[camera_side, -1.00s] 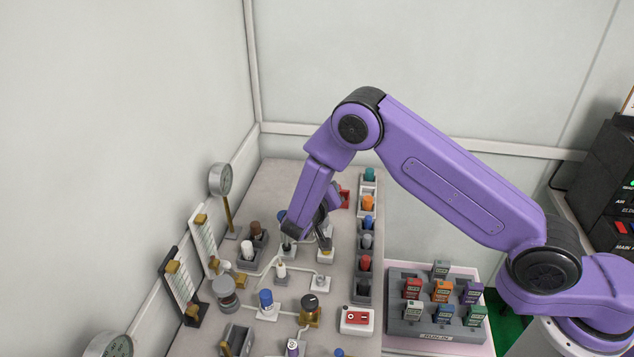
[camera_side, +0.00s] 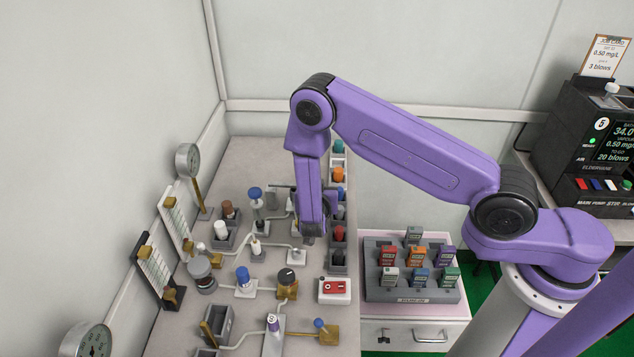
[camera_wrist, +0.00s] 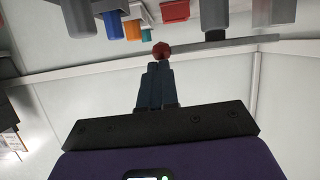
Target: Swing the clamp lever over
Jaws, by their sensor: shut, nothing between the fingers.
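In the wrist view a grey bar with a red ball knob at its left end, which looks like the clamp lever (camera_wrist: 215,46), runs to the right past a grey post. My gripper (camera_wrist: 157,68) is shut and empty, its fingertips just below the red knob in the picture. Whether they touch it I cannot tell. In the side view a thin dark bar, perhaps the same lever (camera_side: 281,186), shows left of my forearm. My forearm hides much of the clamp area there, and the fingertips are not clear.
A blue-topped post (camera_side: 255,194) stands left of my arm. A row of coloured plugs (camera_side: 338,234) lies right of it. The bench is crowded.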

